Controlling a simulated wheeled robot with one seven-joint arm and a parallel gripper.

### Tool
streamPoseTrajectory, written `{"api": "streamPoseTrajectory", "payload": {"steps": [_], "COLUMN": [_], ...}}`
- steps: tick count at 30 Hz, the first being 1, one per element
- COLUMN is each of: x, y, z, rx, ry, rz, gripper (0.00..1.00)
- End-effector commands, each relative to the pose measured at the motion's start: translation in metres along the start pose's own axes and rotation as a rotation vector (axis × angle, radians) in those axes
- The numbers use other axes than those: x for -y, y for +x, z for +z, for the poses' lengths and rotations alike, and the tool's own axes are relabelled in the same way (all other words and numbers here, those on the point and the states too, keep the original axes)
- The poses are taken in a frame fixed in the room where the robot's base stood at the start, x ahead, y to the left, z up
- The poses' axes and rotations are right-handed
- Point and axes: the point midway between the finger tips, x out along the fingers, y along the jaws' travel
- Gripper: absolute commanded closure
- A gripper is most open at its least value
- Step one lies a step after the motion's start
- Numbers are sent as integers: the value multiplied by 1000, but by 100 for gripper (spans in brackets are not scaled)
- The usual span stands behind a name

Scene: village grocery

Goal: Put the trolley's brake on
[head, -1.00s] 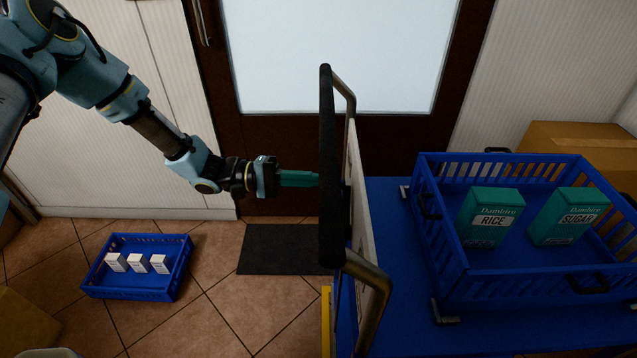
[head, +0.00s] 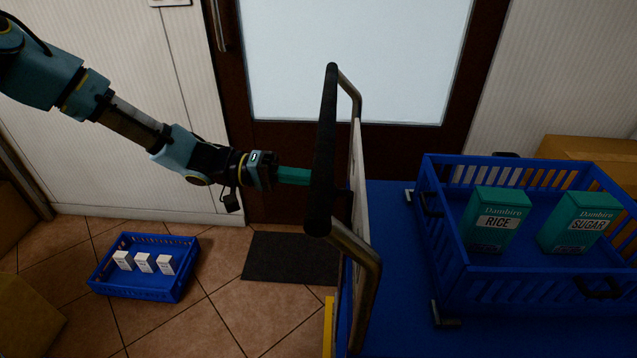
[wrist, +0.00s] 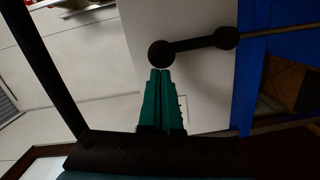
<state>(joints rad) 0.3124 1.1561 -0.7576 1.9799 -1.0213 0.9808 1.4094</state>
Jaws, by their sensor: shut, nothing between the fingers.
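The trolley has a blue deck (head: 390,215), a pale end panel (head: 357,200) and a black-gripped push handle (head: 325,150). In the wrist view a black lever (wrist: 195,44) lies across the pale panel, with a round knob at its left end and a round hub at its right. A thin rod runs right from the hub. My gripper (head: 307,177) reaches to the push handle from the left; its tips are partly hidden there. In the wrist view its green fingers (wrist: 160,72) are shut and empty, tips right by the knob. I cannot tell whether they touch it.
A blue crate (head: 455,265) with green rice (head: 493,220) and sugar (head: 578,222) boxes stands on the deck. A small blue crate (head: 145,292) with white boxes sits on the floor at left. A dark mat (head: 290,258) lies before the door. Cardboard boxes (head: 590,148) stand at right.

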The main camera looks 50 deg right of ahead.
Motion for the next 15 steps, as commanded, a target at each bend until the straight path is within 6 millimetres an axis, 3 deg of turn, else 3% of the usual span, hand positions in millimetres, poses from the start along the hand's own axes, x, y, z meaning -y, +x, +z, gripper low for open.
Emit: {"api": "streamPoseTrajectory", "payload": {"steps": [15], "x": [-12], "y": [4], "z": [43], "rx": [-3], "ry": [419], "rz": [-44], "gripper": [100]}}
